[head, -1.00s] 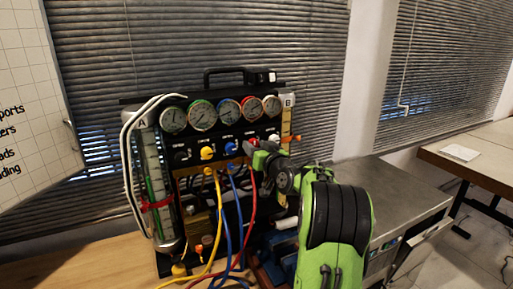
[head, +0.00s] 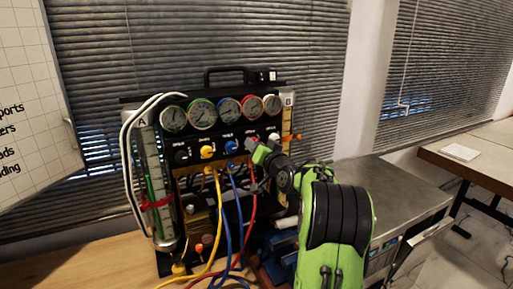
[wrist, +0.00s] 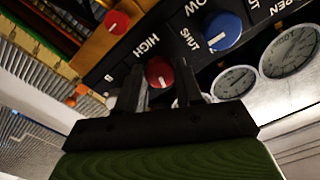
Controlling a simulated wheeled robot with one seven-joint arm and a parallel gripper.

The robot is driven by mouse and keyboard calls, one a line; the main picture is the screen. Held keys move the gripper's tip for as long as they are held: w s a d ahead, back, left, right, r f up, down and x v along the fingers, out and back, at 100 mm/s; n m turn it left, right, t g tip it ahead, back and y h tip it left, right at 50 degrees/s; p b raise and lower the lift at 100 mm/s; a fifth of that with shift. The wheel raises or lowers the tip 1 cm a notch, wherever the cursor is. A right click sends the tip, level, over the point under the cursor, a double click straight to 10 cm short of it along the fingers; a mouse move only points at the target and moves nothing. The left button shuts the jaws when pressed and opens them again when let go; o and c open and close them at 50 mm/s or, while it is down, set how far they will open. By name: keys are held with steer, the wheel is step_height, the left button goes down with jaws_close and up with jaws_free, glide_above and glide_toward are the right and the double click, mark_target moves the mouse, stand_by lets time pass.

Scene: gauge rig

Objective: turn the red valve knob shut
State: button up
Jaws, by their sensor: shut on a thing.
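In the wrist view a red knob (wrist: 160,71) with a white mark sits between the two dark fingers of my gripper (wrist: 160,80), next to the printed word HIGH. My gripper is shut on this knob. In the head view my gripper (head: 260,152) is at the right part of the rig's knob row, and it and my arm hide part of the panel. The rig (head: 220,88) stands upright.
A blue knob (wrist: 222,31) with SHUT printed beside it is close to my gripper. Gauges (head: 203,116) line the panel above the knobs. Yellow (head: 218,225), blue and red hoses hang in front. A metal-topped cabinet (head: 385,185) stands at the right.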

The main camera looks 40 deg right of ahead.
steer(key=shift+m+p, duration=2.3)
steer(key=shift+m, duration=4.7)
steer(key=o, duration=1)
steer(key=shift+o, duration=0.2)
steer(key=b+v, duration=0.3)
steer(key=v, duration=1.2)
steer(key=shift+s+a+b, duration=0.2)
steer(key=shift+s+b, duration=0.15)
